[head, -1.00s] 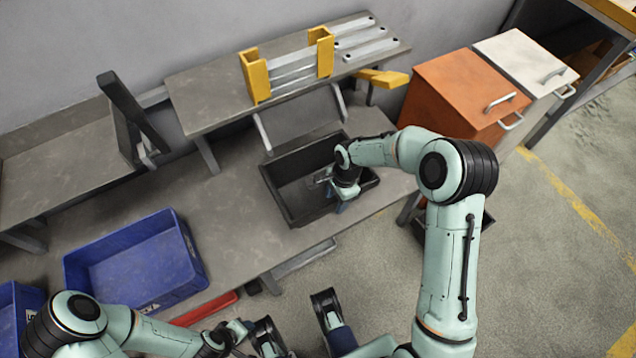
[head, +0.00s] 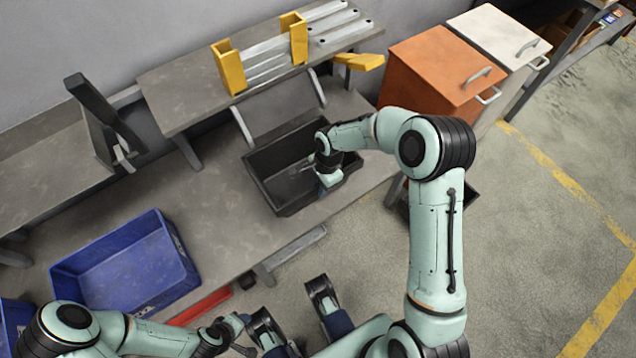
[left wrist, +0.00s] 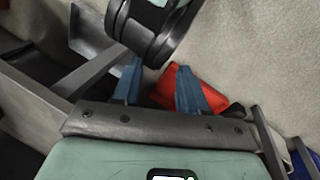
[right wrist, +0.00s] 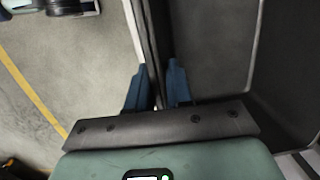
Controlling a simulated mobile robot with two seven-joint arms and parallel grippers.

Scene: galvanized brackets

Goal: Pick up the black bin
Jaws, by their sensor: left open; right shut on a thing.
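The black bin (head: 281,200) is an open, empty-looking rectangular tray on the grey workbench (head: 205,218) in the head view, in front of the raised shelf. My right gripper (right wrist: 157,88) is shut on the bin's wall, one blue finger on each side of it; the bin's inside (right wrist: 215,40) shows to the right in the right wrist view. In the head view the right gripper (head: 325,178) is at the bin's right part and hides some of it. My left gripper (left wrist: 158,88) is open and empty, away from the bin, low at the left in the head view.
A blue crate (head: 178,285) stands on the bench at the left. A raised shelf (head: 185,95) with yellow holders (head: 230,68) and metal brackets is behind the bin. Orange (head: 425,62) and white (head: 490,35) cabinets stand at the right. A red object (left wrist: 175,85) lies beyond the left fingers.

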